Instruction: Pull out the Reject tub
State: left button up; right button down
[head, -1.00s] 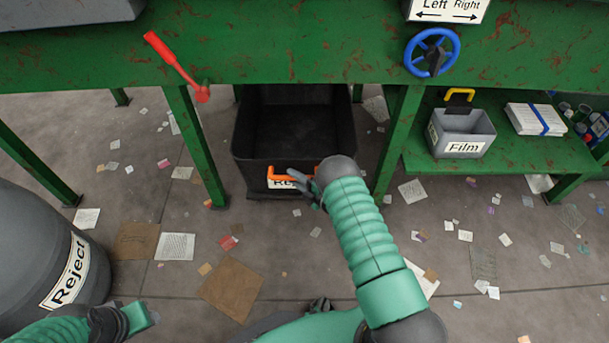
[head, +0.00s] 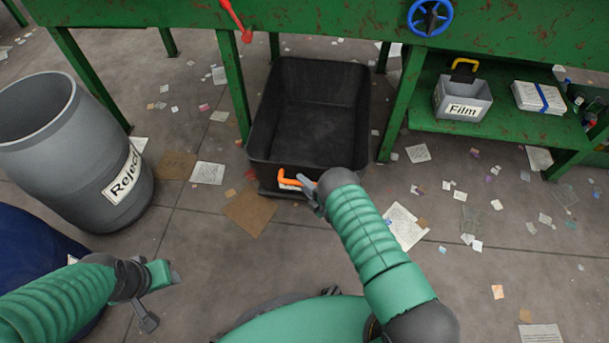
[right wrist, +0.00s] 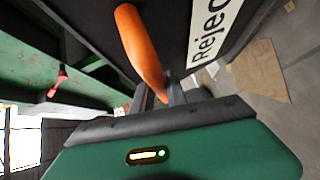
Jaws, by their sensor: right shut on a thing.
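The Reject tub (head: 310,145) is a black, open, empty box on the floor, standing partly out from under the green belt frame. Its orange handle (head: 290,180) is on the near side. My right gripper (head: 308,187) is shut on this handle. In the right wrist view the orange handle (right wrist: 138,45) runs down into the jaws (right wrist: 160,95), beside the white "Reject" label (right wrist: 208,35). My left gripper (head: 160,290) is at the lower left, away from the tub; its jaw opening is not clear.
A grey barrel (head: 75,150) labelled Reject stands at the left, with a blue drum (head: 35,250) nearer. Green legs (head: 235,85) flank the tub. A Film box (head: 462,98) sits on the right shelf (head: 500,130). Floor in front of the tub holds only flat paper scraps.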

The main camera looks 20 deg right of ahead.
pick_arm(q)
jog(key=shift+s+a+r, duration=0.2)
jog(key=shift+s+a, duration=0.15)
jog(key=shift+a, duration=0.05)
pick_arm(e)
jog(key=shift+s+a+f, duration=0.15)
jog(key=shift+s+a, duration=0.3)
jog(key=shift+s, duration=0.35)
jog(key=c, duration=1.3)
grip_release()
pick_arm(q)
jog(key=shift+d, duration=0.1)
jog(key=w+p+v, duration=0.1)
jog(key=p+v, duration=0.6)
jog(key=p, duration=0.1)
jog(key=shift+w+r, duration=0.35)
jog(key=shift+r, duration=0.2)
pick_arm(e)
jog(key=v, duration=1.6)
jog(key=shift+s+d, duration=0.15)
jog(key=shift+s, duration=0.15)
